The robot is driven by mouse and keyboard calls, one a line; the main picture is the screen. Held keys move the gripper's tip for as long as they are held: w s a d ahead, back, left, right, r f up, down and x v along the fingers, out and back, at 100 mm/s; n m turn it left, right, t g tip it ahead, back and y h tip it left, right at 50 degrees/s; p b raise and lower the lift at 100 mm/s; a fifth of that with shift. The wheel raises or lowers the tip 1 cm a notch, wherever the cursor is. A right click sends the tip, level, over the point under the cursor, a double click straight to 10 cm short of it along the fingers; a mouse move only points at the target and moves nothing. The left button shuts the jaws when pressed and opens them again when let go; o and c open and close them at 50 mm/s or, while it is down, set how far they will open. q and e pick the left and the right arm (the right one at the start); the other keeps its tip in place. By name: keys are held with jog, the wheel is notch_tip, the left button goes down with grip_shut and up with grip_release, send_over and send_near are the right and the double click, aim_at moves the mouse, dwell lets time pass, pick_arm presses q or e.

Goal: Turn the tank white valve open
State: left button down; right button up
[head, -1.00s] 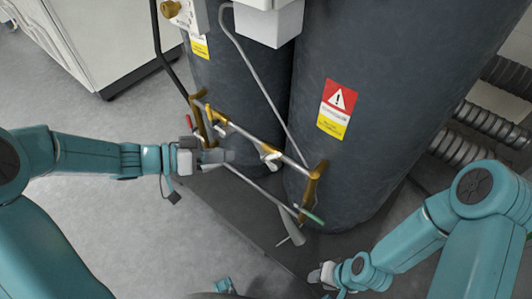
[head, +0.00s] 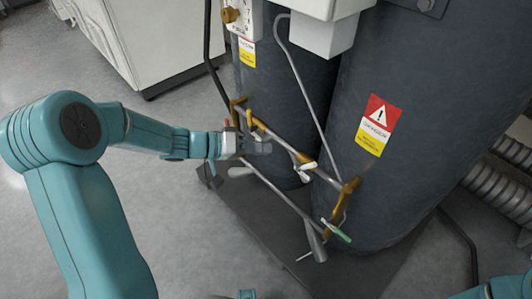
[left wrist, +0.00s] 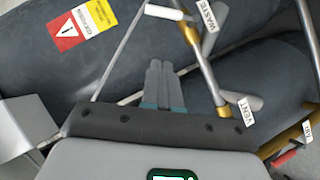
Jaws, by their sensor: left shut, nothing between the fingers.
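The white valve handle (head: 306,166) sits on the upper metal pipe in front of the dark tanks. In the left wrist view a white handle (left wrist: 165,12) shows near the top, beside the brass fitting and a tag reading WASTE. My left gripper (head: 262,147) is shut and empty, at the left part of the pipe frame, left of the white handle and apart from it. Its fingers (left wrist: 164,80) show shut in the left wrist view, below the white handle, with the pipe on their right. My right gripper is out of view.
A red handle (head: 227,123) is at the frame's left end and a green handle (head: 338,231) at its lower right. The tanks (head: 420,110) stand close behind the pipes. A white cabinet (head: 160,40) is at the back left. The floor at left is clear.

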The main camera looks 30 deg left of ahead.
aim_at(309, 165)
pick_arm(q)
jog(key=w+d+f+b, duration=0.4)
jog(key=d, duration=0.4)
jog(key=shift+f, duration=0.25)
jog(key=shift+s+d, duration=0.1)
jog(key=shift+d, duration=0.05)
